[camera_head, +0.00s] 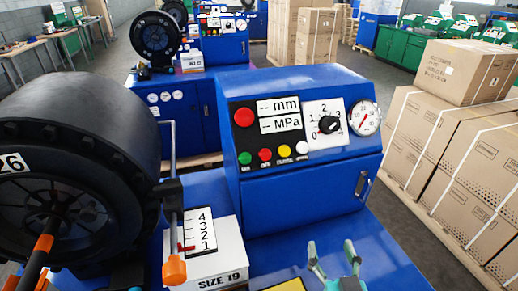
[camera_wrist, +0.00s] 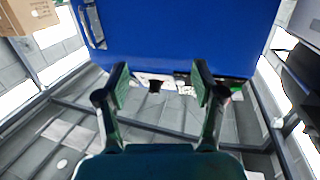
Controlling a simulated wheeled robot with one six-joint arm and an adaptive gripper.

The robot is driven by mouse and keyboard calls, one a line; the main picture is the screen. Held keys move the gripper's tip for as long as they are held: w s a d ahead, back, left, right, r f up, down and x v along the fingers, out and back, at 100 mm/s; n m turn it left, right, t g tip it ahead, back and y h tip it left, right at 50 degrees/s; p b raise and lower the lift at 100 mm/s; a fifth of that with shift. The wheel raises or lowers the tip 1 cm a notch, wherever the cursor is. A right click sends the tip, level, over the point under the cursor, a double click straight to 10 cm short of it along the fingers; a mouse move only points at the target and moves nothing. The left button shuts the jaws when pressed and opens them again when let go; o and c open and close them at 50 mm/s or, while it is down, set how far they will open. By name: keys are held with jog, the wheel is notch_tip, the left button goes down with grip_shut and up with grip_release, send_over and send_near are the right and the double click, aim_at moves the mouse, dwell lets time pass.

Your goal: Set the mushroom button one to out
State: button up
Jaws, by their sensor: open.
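The blue crimper console has a sloped panel with a large round red mushroom button (camera_head: 244,117) at its upper left. I cannot tell from this angle whether the button is pushed in or out. Below it sit a small green button (camera_head: 245,158), a red one (camera_head: 265,155), a yellow one (camera_head: 285,151) and a white one (camera_head: 302,148). My gripper (camera_head: 332,256) is open and empty, low in front of the console, to the right of and below the button. In the wrist view my gripper (camera_wrist: 161,84) has its fingers spread, with a thin strip of the panel beyond them.
A black selector knob (camera_head: 327,125) and a round gauge (camera_head: 363,117) are right of the displays. A large black wheel-like die head (camera_head: 75,165) and an orange-tipped lever (camera_head: 174,268) stand at left. A white SIZE 19 box (camera_head: 205,255) is nearby. Cartons (camera_head: 450,150) fill the right.

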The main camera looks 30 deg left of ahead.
jog(key=w+a+r+n+g+y, duration=0.1)
jog(key=a+r+n+g+y, duration=0.15)
jog(key=a+r, duration=0.75)
jog(key=n+g+y, duration=0.1)
jog(key=n+y, duration=0.2)
send_near(245, 118)
jog(key=shift+h, duration=0.25)
jog(key=x, duration=0.9)
jog(key=shift+w+a+r, duration=0.1)
jog(key=shift+a+r, duration=0.1)
jog(key=shift+a, duration=0.1)
jog(key=shift+c, duration=0.2)
